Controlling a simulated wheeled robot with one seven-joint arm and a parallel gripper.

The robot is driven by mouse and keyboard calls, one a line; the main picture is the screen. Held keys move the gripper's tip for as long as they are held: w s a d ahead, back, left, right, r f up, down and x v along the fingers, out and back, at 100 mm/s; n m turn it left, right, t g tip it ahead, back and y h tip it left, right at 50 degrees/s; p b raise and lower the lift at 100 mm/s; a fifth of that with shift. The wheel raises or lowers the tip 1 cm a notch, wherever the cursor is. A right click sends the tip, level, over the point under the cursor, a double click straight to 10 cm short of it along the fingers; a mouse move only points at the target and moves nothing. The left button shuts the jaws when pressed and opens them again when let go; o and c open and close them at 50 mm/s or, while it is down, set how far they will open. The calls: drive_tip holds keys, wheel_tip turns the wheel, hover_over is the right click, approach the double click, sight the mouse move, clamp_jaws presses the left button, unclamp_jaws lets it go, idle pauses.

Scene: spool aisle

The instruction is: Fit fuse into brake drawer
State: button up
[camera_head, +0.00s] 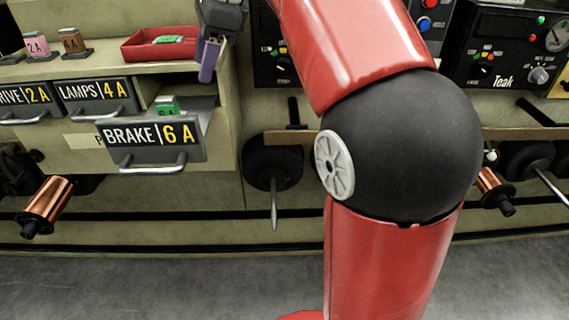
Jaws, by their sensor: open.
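The brake drawer (152,142), labelled BRAKE 6 A, is pulled out from the cabinet. A green fuse (167,106) shows upright behind its front panel, its lower part hidden by the panel. I cannot tell how deep it sits. My gripper (210,65) hangs at the top, right of the drawer and above its level, apart from the fuse. It is open with nothing seen between its fingers; one purple-grey finger shows clearly and the other is mostly hidden.
A red tray (133,52) on the cabinet top holds a green and white piece (169,39). Pink (37,44) and brown (72,42) fuses stand left of it. The LAMPS 4 A drawer (97,97) is beside the brake drawer. Copper spools (48,203) project below.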

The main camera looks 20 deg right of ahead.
drive_tip(key=s+d+f+n+t+h, duration=0.1)
drive_tip(key=s+d+f+n+h, duration=0.1)
drive_tip(key=s+f+n, duration=0.7)
drive_tip(key=s+d+f+n+t+h, duration=0.1)
drive_tip(key=s+d+f+n+t, duration=0.1)
drive_tip(key=s+d+f+n, duration=0.3)
drive_tip(key=s+f+n, duration=0.4)
drive_tip(key=s+f, duration=0.3)
drive_tip(key=f, duration=0.1)
drive_tip(key=shift+h, duration=0.4)
drive_tip(key=shift+d+r, duration=0.1)
